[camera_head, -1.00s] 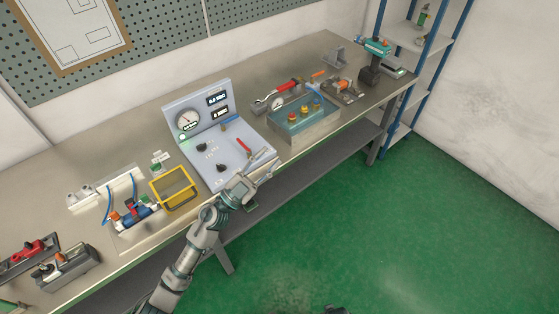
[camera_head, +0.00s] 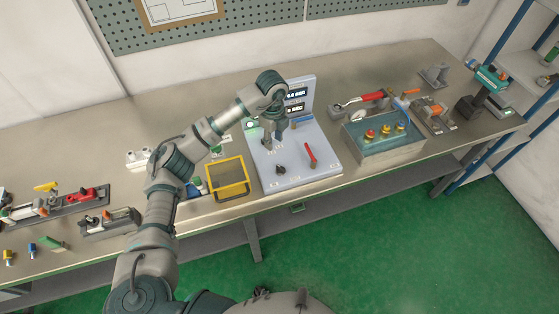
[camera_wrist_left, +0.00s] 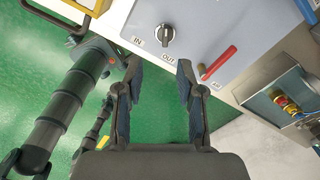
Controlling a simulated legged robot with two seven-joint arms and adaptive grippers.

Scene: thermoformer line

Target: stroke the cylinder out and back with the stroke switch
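The stroke switch is a dark rotary knob marked IN and OUT (camera_wrist_left: 166,35) on the pale control panel (camera_wrist_left: 205,18). In the head view the knob (camera_head: 280,170) stands near the panel's front edge, left of a red lever (camera_head: 311,153). My left gripper (camera_head: 275,138) is over the panel, behind that knob in the picture. In the left wrist view its two fingers (camera_wrist_left: 160,66) are apart with nothing between them, and the knob lies beyond the fingertips, not touched. The blue cylinder (camera_head: 193,190) is mostly hidden behind my left arm. My right gripper is not in view.
A yellow frame (camera_head: 229,194) stands just left of the panel. The upright gauge display (camera_head: 297,105) rises at the panel's back, partly behind my arm. Bare bench top (camera_head: 340,75) lies behind.

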